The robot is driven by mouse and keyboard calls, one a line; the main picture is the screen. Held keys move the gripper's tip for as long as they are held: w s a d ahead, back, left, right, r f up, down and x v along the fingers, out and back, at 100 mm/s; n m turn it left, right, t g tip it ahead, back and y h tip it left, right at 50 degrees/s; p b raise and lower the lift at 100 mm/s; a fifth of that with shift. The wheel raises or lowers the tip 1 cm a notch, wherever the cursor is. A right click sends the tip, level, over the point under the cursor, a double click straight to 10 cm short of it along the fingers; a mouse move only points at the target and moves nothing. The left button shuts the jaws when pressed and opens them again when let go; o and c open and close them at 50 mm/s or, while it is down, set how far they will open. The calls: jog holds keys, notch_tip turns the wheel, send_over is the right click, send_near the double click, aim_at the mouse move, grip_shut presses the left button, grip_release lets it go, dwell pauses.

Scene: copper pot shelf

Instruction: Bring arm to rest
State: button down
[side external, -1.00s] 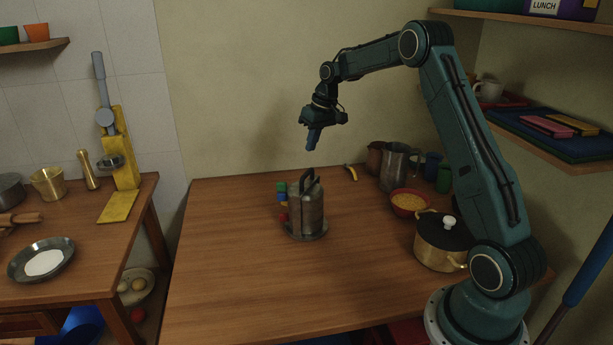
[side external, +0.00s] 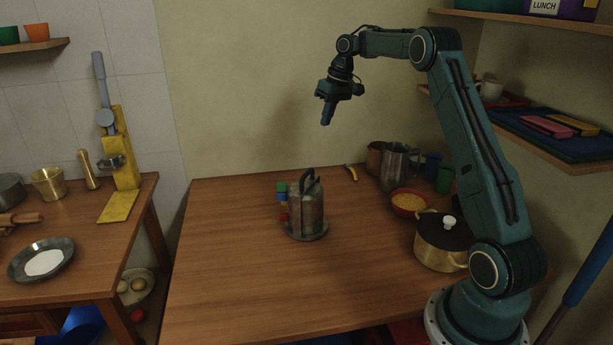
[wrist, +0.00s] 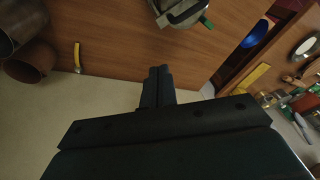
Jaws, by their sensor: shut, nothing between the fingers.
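My gripper (side external: 327,116) hangs in the air above the back of the wooden table, pointing down. Its fingers are shut together with nothing between them. In the wrist view the closed fingers (wrist: 157,85) show at the centre, clear of everything. Below and to the left of the gripper, a grey metal canister with a dark handle (side external: 306,212) stands upright on a round grey plate (side external: 322,235). The canister's top also shows at the upper edge of the wrist view (wrist: 178,10).
A lidded brass pot (side external: 440,246), a red bowl (side external: 410,202), a metal pitcher (side external: 393,167) and cups stand at the right. A wall shelf (side external: 550,147) is at right. The table's left front is bare.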

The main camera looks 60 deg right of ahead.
jog(key=s+a+r, duration=0.3)
jog(key=a+r, duration=0.1)
jog(key=a, duration=0.3)
jog(key=s+a+r+t, duration=0.1)
jog(key=s+a+r, duration=0.3)
jog(key=a, duration=0.4)
jog(key=s+a+r, duration=0.3)
jog(key=a+r, duration=0.1)
jog(key=a, duration=0.3)
jog(key=s+a+f, duration=0.2)
jog(key=s+a, duration=0.1)
jog(key=s, duration=0.4)
jog(key=s+a+f+n+t, duration=0.1)
jog(key=s+a+f, duration=0.1)
jog(key=s, duration=0.5)
jog(key=s+a+f+n+h, duration=0.1)
jog(key=s+a, duration=0.3)
jog(key=s, duration=0.4)
jog(key=shift+a+f+t, duration=0.35)
jog(key=shift+f+t, duration=0.05)
jog(key=shift+f, duration=0.5)
